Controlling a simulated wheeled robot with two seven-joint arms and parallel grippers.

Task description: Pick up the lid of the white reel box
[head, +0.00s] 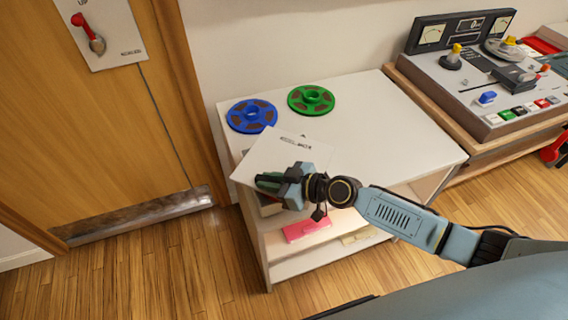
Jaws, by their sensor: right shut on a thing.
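The white lid (284,151), a flat square panel with small dark print, is held at its near edge by my right gripper (268,183). It is tilted over the left part of the white shelf unit's top. My right gripper is shut on the lid, and its fingers cover part of the near edge. The lid hides what lies under it, and I cannot make out the white reel box itself. My left gripper is not in the head view.
A blue reel (251,115) and a green reel (311,99) lie on the white shelf unit (400,120) behind the lid. A pink box (307,230) is on a lower shelf. A tape machine (480,75) stands at right. The unit's right top is clear.

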